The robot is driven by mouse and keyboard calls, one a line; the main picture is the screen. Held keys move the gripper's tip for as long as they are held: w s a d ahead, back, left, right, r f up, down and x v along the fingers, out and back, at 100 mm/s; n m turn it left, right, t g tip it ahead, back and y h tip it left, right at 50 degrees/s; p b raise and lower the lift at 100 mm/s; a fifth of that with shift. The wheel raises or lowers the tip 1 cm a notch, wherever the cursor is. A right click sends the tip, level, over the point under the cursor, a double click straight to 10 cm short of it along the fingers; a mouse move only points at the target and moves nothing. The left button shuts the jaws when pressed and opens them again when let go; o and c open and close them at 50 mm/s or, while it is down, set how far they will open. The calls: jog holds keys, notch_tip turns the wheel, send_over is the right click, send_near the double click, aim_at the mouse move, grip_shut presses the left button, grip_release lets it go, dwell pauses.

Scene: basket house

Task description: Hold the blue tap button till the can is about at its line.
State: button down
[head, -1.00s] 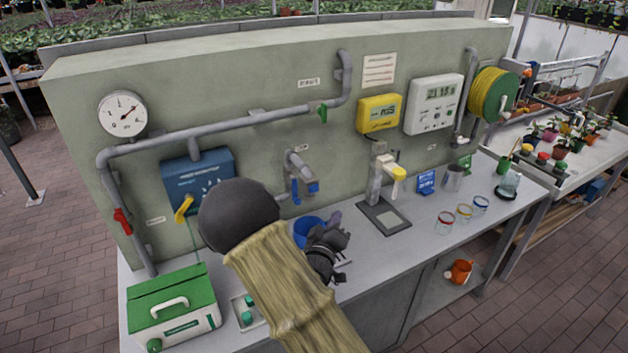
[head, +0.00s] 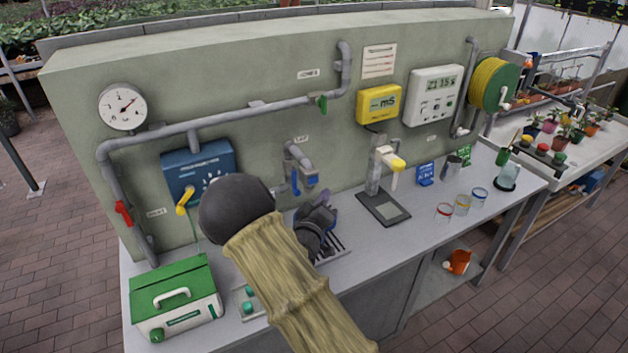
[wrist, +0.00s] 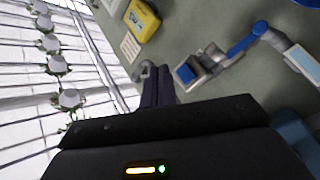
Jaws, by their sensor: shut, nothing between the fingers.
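The wall tap (head: 302,158) is grey with blue parts. In the wrist view a square blue button (wrist: 186,73) sits on the tap body, with a blue lever (wrist: 247,38) to its right. My gripper (head: 322,208) is in front of and just below the tap. In the wrist view its dark fingers (wrist: 158,78) are together and empty, a little left of the button; I cannot tell the depth gap. The blue can beneath the tap is hidden behind my gripper, so its line and water level do not show. A slatted rack (head: 340,247) shows beside my gripper.
A green-lidded box (head: 172,297) stands left on the bench. A blue wall box (head: 197,165) with a yellow lever is left of the tap. A grey stand (head: 384,207) with a yellow-topped spout is to the right. Several glass jars (head: 462,205) stand farther right.

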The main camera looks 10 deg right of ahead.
aim_at(313, 180)
jog(key=shift+w+a, duration=0.3)
jog(key=shift+w, duration=0.55)
jog(key=shift+w+a, duration=0.25)
jog(key=shift+w, duration=0.6)
dwell(0.7)
jog(key=shift+w+a, duration=0.1)
jog(key=shift+w, duration=0.3)
